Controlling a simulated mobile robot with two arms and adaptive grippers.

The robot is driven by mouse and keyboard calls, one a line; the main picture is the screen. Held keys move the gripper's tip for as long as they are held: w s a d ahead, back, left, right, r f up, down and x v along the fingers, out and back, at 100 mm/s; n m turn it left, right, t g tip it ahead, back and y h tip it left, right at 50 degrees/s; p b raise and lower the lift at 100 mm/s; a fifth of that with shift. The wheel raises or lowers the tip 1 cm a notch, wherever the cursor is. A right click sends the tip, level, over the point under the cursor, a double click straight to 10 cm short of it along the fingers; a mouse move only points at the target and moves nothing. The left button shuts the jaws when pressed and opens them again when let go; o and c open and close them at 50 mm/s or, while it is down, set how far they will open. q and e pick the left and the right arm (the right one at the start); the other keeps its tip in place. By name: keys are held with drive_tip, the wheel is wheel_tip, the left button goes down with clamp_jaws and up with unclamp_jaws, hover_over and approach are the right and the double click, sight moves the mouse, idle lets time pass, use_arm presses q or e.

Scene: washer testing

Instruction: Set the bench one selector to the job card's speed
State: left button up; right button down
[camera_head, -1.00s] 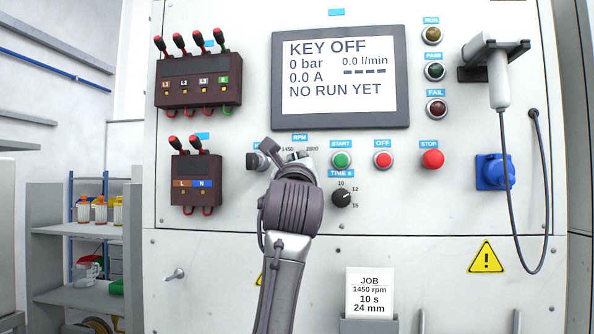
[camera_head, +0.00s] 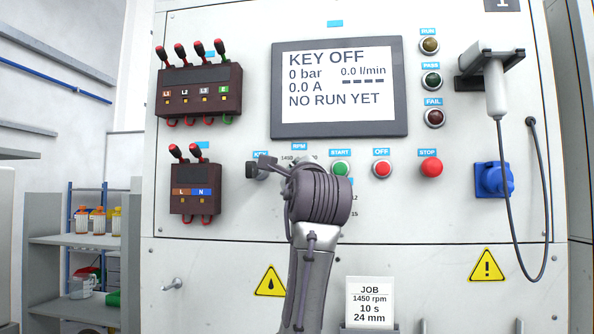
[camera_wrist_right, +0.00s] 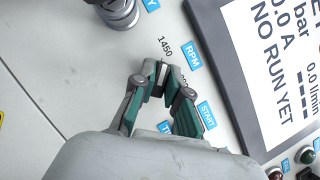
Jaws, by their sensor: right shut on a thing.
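The job card (camera_head: 370,300) stands in a holder at the bottom and reads 1450 rpm, 10 s, 24 mm. The bench one speed selector (camera_wrist_right: 158,88) sits below the RPM label, with 1450 and a partly covered second mark beside it. My right gripper (camera_wrist_right: 157,78) is shut on the selector in the right wrist view. In the head view my right gripper (camera_head: 283,165) reaches up from the bottom and hides most of the selector. I cannot tell where its pointer is. My left gripper is not in view.
The display (camera_head: 338,88) reads KEY OFF, NO RUN YET. The key switch (camera_head: 257,169) is just left of my gripper; the START (camera_head: 340,169), OFF (camera_head: 382,169) and STOP (camera_head: 430,168) buttons are to its right. My gripper hides the TIME selector below.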

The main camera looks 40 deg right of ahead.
drive_tip(key=c, duration=1.2)
unclamp_jaws()
drive_tip(key=v, duration=1.2)
drive_tip(key=shift+r, duration=0.1)
